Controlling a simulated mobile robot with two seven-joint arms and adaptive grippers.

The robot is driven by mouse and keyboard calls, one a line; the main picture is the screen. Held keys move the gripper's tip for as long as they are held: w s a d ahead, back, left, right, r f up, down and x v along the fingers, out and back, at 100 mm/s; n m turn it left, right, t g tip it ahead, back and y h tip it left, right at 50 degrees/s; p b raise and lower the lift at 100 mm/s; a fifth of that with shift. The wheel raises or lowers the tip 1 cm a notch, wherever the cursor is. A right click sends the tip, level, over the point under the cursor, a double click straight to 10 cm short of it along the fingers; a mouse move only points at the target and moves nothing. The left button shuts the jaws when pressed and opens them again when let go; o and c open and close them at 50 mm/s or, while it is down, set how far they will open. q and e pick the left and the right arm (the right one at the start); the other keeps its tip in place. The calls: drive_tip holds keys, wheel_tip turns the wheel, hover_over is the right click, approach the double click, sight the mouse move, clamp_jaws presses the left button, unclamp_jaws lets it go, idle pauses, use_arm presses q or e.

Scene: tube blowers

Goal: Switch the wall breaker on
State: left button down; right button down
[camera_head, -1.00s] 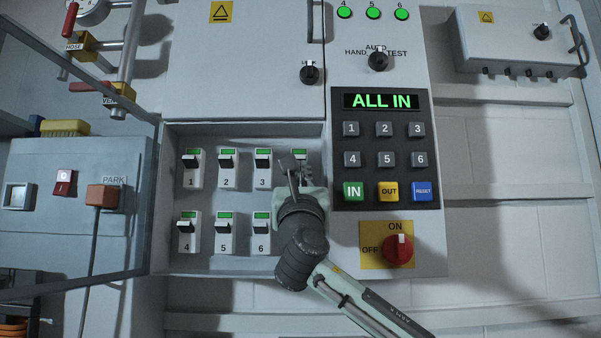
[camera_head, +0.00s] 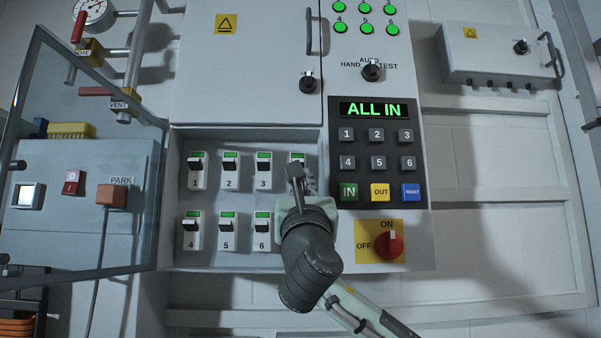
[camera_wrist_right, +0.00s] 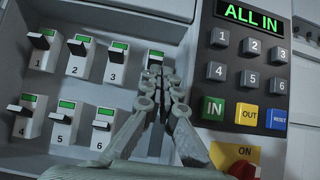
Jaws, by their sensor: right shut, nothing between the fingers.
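No part carries a label "wall breaker"; I cannot tell which one is meant. A recessed panel holds breakers in two rows, including breaker 1 (camera_head: 197,172), breaker 3 (camera_head: 264,175) and breaker 6 (camera_head: 262,232); visible ones have green windows and dark levers. An unnumbered top-row breaker (camera_head: 296,157) sits behind my right gripper (camera_head: 296,172), its lever mostly hidden. The right gripper is shut and empty, its fingertips in front of that breaker in the right wrist view (camera_wrist_right: 158,72); contact cannot be told. A red rotary switch (camera_head: 388,246) has its white mark toward ON. My left gripper is out of view.
A keypad (camera_head: 376,190) beside the panel reads "ALL IN". A cabinet door with a handle (camera_head: 309,32) is above. A clear-framed door (camera_head: 160,200) stands left, before a grey box (camera_head: 130,225) with a red switch (camera_head: 72,182). A grey box (camera_head: 500,60) hangs right.

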drive_tip(key=shift+s+r, duration=0.2)
drive_tip(key=shift+s, duration=0.8)
drive_tip(key=shift+s+r, duration=0.2)
drive_tip(key=shift+s, duration=0.8)
